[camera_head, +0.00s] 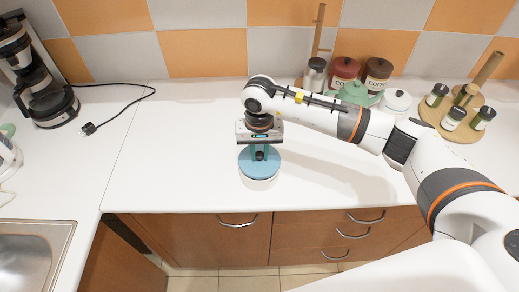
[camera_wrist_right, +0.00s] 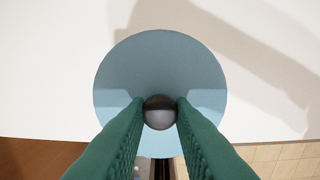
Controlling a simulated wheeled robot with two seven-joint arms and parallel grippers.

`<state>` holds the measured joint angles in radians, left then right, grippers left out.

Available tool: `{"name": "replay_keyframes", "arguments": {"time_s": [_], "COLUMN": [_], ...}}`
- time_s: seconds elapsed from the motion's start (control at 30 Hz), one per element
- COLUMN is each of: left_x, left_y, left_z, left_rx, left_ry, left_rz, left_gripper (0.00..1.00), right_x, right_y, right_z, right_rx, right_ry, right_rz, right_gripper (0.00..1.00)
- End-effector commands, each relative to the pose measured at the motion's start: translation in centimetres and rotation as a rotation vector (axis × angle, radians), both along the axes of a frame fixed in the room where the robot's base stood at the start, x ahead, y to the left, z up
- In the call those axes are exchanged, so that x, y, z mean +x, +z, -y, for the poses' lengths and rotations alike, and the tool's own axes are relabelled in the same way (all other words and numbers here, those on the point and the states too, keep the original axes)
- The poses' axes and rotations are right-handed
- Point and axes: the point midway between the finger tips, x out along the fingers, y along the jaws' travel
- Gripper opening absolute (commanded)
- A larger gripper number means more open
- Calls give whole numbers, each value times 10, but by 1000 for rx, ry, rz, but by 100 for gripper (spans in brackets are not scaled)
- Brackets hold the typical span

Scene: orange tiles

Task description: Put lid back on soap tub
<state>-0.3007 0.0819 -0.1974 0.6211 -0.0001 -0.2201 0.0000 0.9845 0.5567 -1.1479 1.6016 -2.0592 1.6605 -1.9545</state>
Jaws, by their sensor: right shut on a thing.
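The blue round lid (camera_head: 261,166) is in the middle of the head view, near the front edge of the counter. A white tub (camera_head: 259,183) shows directly beneath it; whether the lid is fully seated on its rim I cannot tell. My right gripper (camera_head: 260,153) points down over the lid and is shut on its dark round knob. In the right wrist view the lid (camera_wrist_right: 160,60) is seen from above, with the knob (camera_wrist_right: 159,112) between the two green fingers. My left gripper is not in view.
The white counter (camera_head: 190,140) is clear around the tub. A coffee maker (camera_head: 40,90) and a sink (camera_head: 30,255) are at the left.

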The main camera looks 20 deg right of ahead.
Motion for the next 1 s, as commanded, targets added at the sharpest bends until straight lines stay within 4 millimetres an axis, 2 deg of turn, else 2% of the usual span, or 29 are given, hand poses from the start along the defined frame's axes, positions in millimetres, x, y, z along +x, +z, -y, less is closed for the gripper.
{"name": "replay_keyframes", "arguments": {"time_s": [0.53, 1.0], "left_x": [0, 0], "left_y": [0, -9], "left_z": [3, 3], "left_rx": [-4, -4], "left_ry": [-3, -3], "left_rz": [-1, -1], "left_gripper": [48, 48], "right_x": [0, 0], "right_y": [0, 0], "right_z": [0, 0], "right_rx": [0, -1], "right_ry": [0, -1], "right_rz": [1, 2], "right_gripper": [0, 0]}}
